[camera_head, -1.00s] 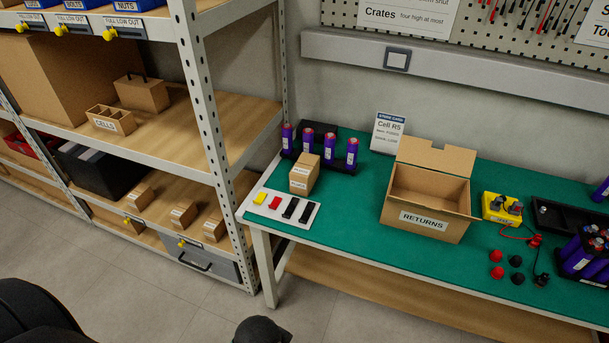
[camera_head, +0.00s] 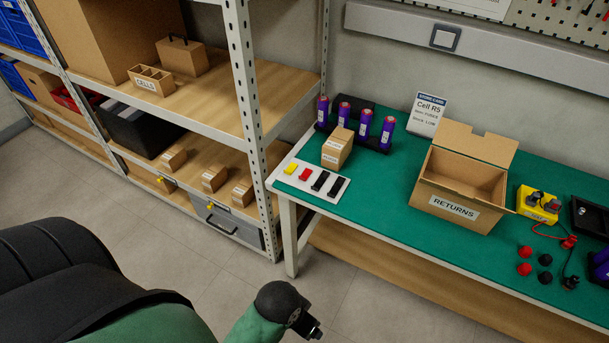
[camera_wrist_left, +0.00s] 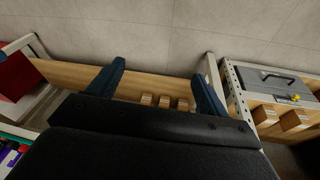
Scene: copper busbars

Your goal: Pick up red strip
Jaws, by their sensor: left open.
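The red strip (camera_head: 305,174) lies on a white plate (camera_head: 327,193) at the left end of the green-topped bench. It sits between a yellow strip (camera_head: 291,168) and two black strips (camera_head: 320,181). My left gripper (camera_wrist_left: 160,70) shows in the left wrist view with its two dark blue fingers wide apart and nothing between them. It is away from the strips, which I cannot make out in that view. In the head view, part of my arm shows at the bottom, below and in front of the bench. My right gripper is not in view.
A small cardboard box (camera_head: 337,148) stands just behind the strips, with purple cells (camera_head: 365,125) in a black holder beyond. An open RETURNS box (camera_head: 457,190) stands to the right. A metal shelf unit (camera_head: 247,110) borders the bench's left end. Floor in front is clear.

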